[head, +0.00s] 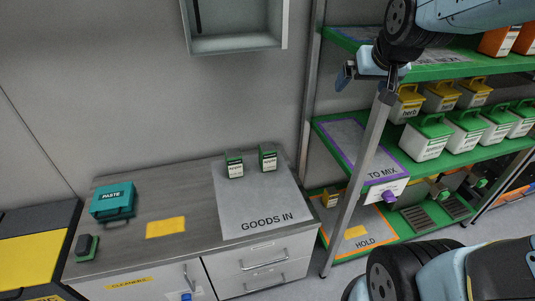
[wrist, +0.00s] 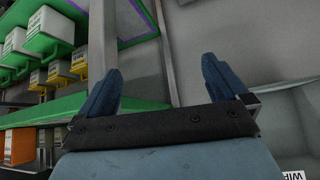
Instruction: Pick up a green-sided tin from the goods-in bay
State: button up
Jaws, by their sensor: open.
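Two small green-sided tins with pale labels, the left tin (head: 234,164) and the right tin (head: 268,158), stand upright on the grey goods-in bay (head: 250,205) of the counter in the head view. They stand apart from each other near the back of the bay. My gripper (head: 365,72) is high up by the shelf rack, above and to the right of the tins, well away from them. In the wrist view my gripper (wrist: 158,85) is open, with nothing between its fingers. No tin from the goods-in bay shows in the wrist view.
A green shelf rack (head: 400,165) with several tubs stands right of the counter; its upright post (head: 352,180) is close to my arm. A wall box (head: 235,40) hangs above the counter. A teal paste box (head: 113,202) sits at left. The bay's front is clear.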

jog(key=w+a+f+t+y, duration=0.1)
jog(key=w+a+f+t, duration=0.1)
jog(key=w+a+f, duration=0.4)
jog(key=w+a+f+n+t, duration=0.1)
jog(key=w+a+f, duration=0.1)
jog(key=w+f, duration=0.65)
jog(key=w+a+f+t+y, duration=0.1)
jog(key=w+a+f+t, duration=0.3)
jog(key=w, duration=0.6)
jog(key=n+t+y, duration=0.2)
jog(key=t, duration=0.1)
send_near(267, 145)
jog(key=x, duration=1)
jog(key=shift+w+a+f, duration=0.1)
jog(key=shift+a+f, duration=0.05)
jog(key=shift+f, duration=0.05)
grip_shut()
